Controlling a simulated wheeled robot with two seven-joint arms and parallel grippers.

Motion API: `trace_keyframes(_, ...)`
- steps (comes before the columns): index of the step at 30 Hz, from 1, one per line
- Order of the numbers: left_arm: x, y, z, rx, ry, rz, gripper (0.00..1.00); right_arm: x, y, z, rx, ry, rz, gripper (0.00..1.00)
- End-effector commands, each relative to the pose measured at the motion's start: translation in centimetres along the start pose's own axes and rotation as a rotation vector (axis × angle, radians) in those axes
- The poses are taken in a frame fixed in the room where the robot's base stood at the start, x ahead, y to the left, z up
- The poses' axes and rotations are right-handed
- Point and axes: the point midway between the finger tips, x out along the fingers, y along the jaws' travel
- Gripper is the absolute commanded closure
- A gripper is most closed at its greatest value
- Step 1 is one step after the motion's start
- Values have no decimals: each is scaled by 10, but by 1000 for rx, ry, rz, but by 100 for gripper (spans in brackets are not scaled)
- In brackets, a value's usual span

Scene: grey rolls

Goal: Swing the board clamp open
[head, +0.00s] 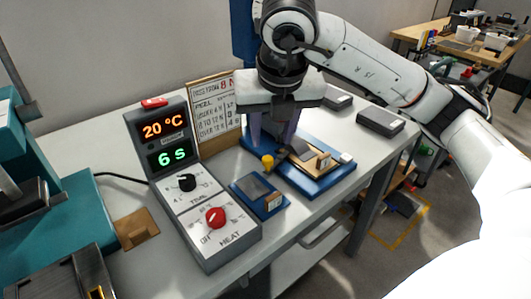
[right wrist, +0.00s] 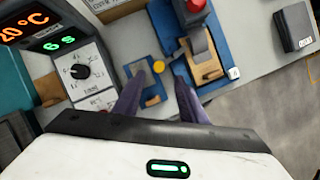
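The board clamp seems to be the dark bar (head: 300,150) over a tan board (head: 318,161) on a blue base (head: 330,182). The dark bar also shows in the right wrist view (right wrist: 199,42). A yellow knob (head: 267,162) stands at the base's left side; it shows between my fingers in the right wrist view (right wrist: 158,66). I cannot tell how it joins the bar. My right gripper (head: 274,138) points down over the base's left part, fingers apart and empty. It partly hides the clamp in the head view. My left gripper is not in view.
A small blue fixture (head: 270,205) with a grey pad lies left of the base. A control box (head: 192,205) shows 20 °C and 6 s, with black and red dials. A teal machine (head: 70,235) stands at left. Dark boxes (head: 380,121) lie at back right.

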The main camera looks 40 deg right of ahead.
Motion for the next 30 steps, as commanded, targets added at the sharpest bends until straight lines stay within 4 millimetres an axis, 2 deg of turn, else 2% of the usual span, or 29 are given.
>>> trace_keyframes(1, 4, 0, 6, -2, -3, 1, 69, 14, 0, -3, 0, 6, -1, 62)
trace_keyframes(12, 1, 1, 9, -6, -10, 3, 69, 73, 1, -1, -2, 5, 1, 62)
trace_keyframes(18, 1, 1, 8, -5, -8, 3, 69, 84, 1, -1, -3, 3, 3, 62)
trace_keyframes(25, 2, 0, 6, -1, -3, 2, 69, 84, 1, -1, -4, 3, 4, 62)
trace_keyframes(30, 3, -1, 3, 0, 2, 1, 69, 84, 2, -1, -4, 3, 4, 89)
